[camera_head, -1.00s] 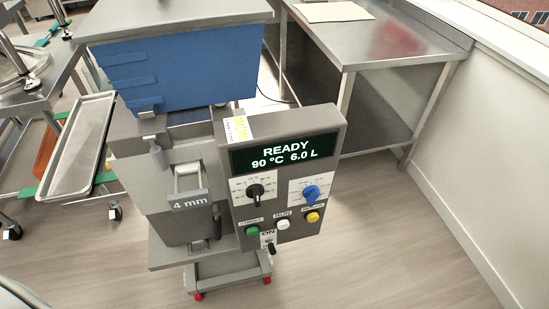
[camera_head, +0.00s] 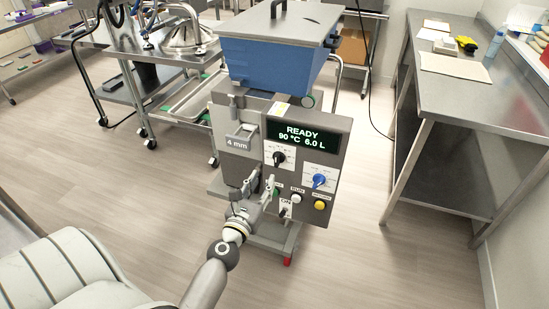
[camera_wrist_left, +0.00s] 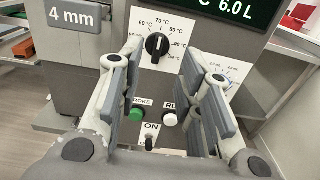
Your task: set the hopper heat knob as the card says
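The black hopper heat knob (camera_head: 279,158) is on the depositor's front panel (camera_head: 329,152), below a display reading READY, 90 °C, 6.0 L. In the left wrist view the knob (camera_wrist_left: 157,47) sits on a white dial with temperature marks; its white line points roughly up, near 70 °C. My left gripper (camera_head: 258,190) is in front of the lower panel. In its wrist view its fingers (camera_wrist_left: 162,75) are open and empty, apart from the knob, which shows beyond the gap between them. A small pale card (camera_head: 279,108) is on the panel top; its writing is unreadable. My right gripper is out of view.
The blue knob (camera_head: 319,181) is right of the heat knob. Green (camera_wrist_left: 137,114), white (camera_wrist_left: 169,119) and yellow (camera_head: 320,205) buttons and an ON switch (camera_wrist_left: 150,143) are below. The blue hopper (camera_head: 270,62) is above. A steel table (camera_head: 462,96) stands right, with clear floor between.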

